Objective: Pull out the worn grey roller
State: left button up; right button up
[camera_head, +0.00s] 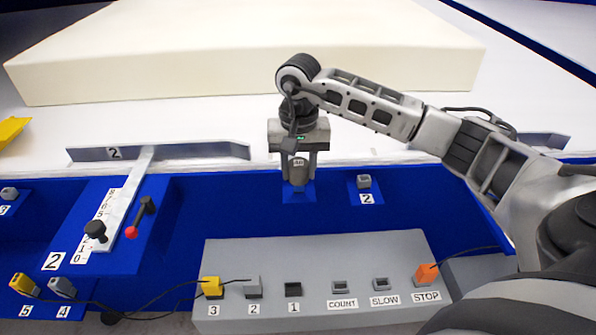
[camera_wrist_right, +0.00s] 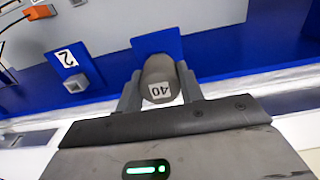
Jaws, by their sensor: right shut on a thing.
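The worn grey roller (camera_head: 298,174) is a short grey cylinder at the blue bracket on the machine's front edge. Its end face carries a white label reading 40, which shows upside down in the right wrist view (camera_wrist_right: 160,82). My right gripper (camera_head: 299,165) reaches down over it from above. Its two fingers are shut on the roller, one on each side, in the right wrist view (camera_wrist_right: 160,92). The roller's lower part meets the blue bracket (camera_head: 299,196); I cannot tell whether it still sits in it. My left gripper is not in view.
A large cream foam block (camera_head: 250,45) lies on the white bed behind. A grey control panel (camera_head: 320,250) with plugs and sockets stands in front. A small grey socket piece (camera_head: 364,181) marked 2 sits right of the roller. A red-knobbed lever (camera_head: 132,231) stands left.

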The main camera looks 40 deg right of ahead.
aim_at(299, 163)
jog(key=shift+r+p, duration=0.65)
jog(key=shift+r, duration=0.45)
jog(key=shift+r+p, duration=1.55)
jog(key=shift+r, duration=0.95)
